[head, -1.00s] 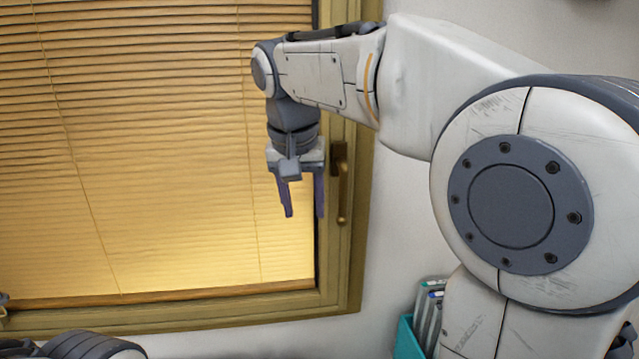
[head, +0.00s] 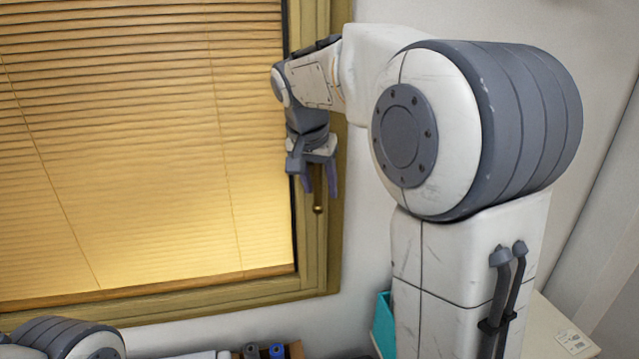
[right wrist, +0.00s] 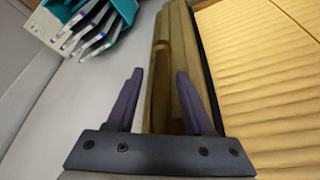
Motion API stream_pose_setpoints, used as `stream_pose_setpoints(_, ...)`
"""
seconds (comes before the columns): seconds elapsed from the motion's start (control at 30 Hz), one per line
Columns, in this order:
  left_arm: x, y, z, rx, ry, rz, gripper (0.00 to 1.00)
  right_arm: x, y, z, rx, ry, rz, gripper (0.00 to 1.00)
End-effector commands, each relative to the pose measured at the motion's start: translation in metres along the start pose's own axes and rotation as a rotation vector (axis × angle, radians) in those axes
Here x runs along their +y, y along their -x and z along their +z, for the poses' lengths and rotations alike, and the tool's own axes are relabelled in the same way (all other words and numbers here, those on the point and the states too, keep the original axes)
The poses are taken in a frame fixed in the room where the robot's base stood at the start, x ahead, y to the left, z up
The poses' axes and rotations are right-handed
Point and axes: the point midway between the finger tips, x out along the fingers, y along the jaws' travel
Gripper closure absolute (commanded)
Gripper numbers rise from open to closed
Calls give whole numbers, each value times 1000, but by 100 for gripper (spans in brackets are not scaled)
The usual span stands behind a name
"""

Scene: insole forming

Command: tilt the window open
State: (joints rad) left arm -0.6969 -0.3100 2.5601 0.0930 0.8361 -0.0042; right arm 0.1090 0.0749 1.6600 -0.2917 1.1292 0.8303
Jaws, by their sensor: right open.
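The window (head: 120,160) has a yellow-brown frame and blinds lowered over its pane, and it looks closed. Its brass handle (head: 318,207) is on the right frame member, with its lower end visible pointing down. My right gripper (head: 319,192) is open, fingers down, in front of the handle, and hides its upper part. In the right wrist view the open fingers (right wrist: 159,75) stand either side of the handle (right wrist: 158,98) and part of the frame (right wrist: 188,55). Whether they touch it cannot be told. My left gripper is out of view; only part of the left arm shows.
A teal file holder (head: 384,325) stands below the window at the right; it also shows with files in the right wrist view (right wrist: 75,18). Several small items in a wooden box (head: 265,351) lie at the bottom edge. The wall right of the frame is bare.

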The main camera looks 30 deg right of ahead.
Motion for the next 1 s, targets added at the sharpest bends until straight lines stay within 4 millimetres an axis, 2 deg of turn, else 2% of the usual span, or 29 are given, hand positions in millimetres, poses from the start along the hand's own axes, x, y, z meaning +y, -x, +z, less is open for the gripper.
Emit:
stream_pose_setpoints(0.33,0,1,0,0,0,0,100,0,-6,0,0,0,0,48)
stream_pose_setpoints(0.37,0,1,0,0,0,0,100,0,-6,0,0,0,0,52)
stream_pose_setpoints(0.4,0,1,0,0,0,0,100,0,-6,0,0,0,0,67)
stream_pose_setpoints(0.5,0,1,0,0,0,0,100,0,-6,0,0,0,0,100)
stream_pose_setpoints(1.0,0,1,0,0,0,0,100,0,-6,0,1,1,-1,100)
